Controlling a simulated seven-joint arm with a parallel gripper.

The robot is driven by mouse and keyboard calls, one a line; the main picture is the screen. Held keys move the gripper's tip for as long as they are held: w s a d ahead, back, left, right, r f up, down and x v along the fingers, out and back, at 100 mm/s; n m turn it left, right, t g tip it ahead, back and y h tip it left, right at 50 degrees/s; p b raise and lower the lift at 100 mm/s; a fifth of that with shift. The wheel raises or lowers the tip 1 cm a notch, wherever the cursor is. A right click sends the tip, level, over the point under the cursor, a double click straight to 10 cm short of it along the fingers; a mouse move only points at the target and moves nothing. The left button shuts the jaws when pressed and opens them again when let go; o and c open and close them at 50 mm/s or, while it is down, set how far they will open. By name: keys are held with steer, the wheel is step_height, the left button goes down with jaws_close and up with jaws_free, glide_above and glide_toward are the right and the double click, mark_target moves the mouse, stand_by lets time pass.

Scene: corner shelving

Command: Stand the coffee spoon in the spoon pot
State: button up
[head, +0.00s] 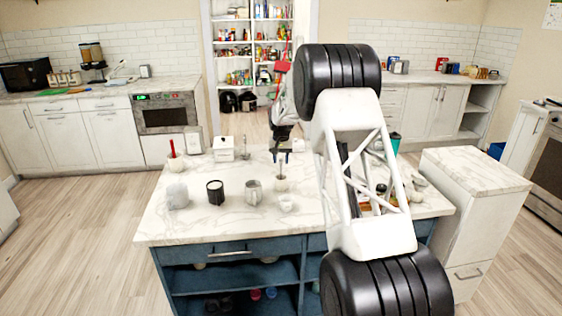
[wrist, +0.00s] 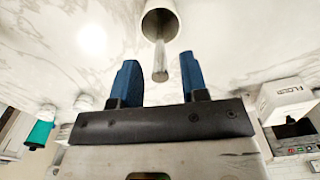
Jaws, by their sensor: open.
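A small pale round pot (head: 281,185) stands on the marble island below my gripper (head: 281,155). A thin upright rod, which looks like the coffee spoon (head: 280,169), rises from it toward the jaws. In the wrist view the spoon's handle (wrist: 160,70) sticks out of a round-mouthed pot (wrist: 148,35). Its rounded end shows between my two blue fingertips, with a gap on each side. My gripper is open and pointing down. The spoon's bowl is hidden inside the pot. I cannot tell whether the handle leans on the rim.
A black cup (head: 215,193), a metal mug (head: 253,191), a white jar (head: 178,195) and a small white cup (head: 287,203) stand nearby on the island (head: 200,225). A white flour box (head: 223,148) is behind left. My arm hides much of the island's right side.

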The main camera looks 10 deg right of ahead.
steer(key=shift+r, duration=3.55)
steer(key=s+d+r, duration=0.1)
steer(key=s+r, duration=0.5)
steer(key=s, duration=0.6)
steer(key=s+r+n+t, duration=0.1)
steer(key=s+r, duration=0.5)
steer(key=s, duration=0.7)
steer(key=s+d+r, duration=0.1)
steer(key=s+r, duration=0.5)
steer(key=s, duration=0.6)
steer(key=s+f, duration=0.3)
steer(key=s, duration=1.5)
steer(key=s+f+n+t, duration=0.1)
steer(key=s+f, duration=0.3)
steer(key=s, duration=1.5)
steer(key=shift+s+d+t, duration=0.15)
steer(key=shift+t, duration=0.15)
steer(key=shift+f, duration=0.1)
